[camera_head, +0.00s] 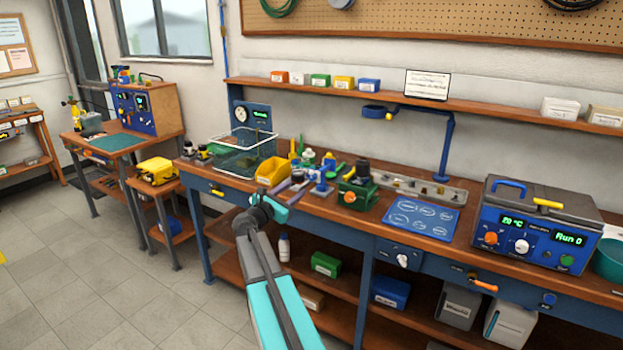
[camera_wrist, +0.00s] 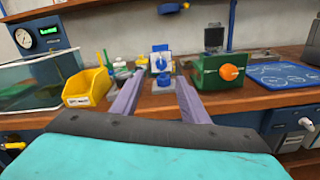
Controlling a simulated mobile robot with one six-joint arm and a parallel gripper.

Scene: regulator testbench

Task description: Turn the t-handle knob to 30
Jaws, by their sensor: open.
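My gripper (camera_head: 298,186) reaches over the bench front with its two purple fingers apart. In the wrist view my gripper (camera_wrist: 158,82) is open and empty. Between and beyond its fingertips stands a small blue-and-white unit (camera_wrist: 160,62) with a blue knob-like part; it also shows in the head view (camera_head: 322,186). Right of the fingers is a green block (camera_wrist: 208,76) with an orange knob (camera_wrist: 230,72) on its front. The head view shows this orange knob (camera_head: 350,197) too. I cannot tell which is the t-handle knob, and no scale or 30 mark is legible.
A yellow bin (camera_wrist: 88,88) and a clear tank (camera_head: 243,146) stand left of the fingers. A blue mat (camera_head: 420,218) lies to the right, then a blue bath unit (camera_head: 535,230). A white knob (camera_head: 402,260) and an orange handle (camera_head: 483,284) protrude from the bench front.

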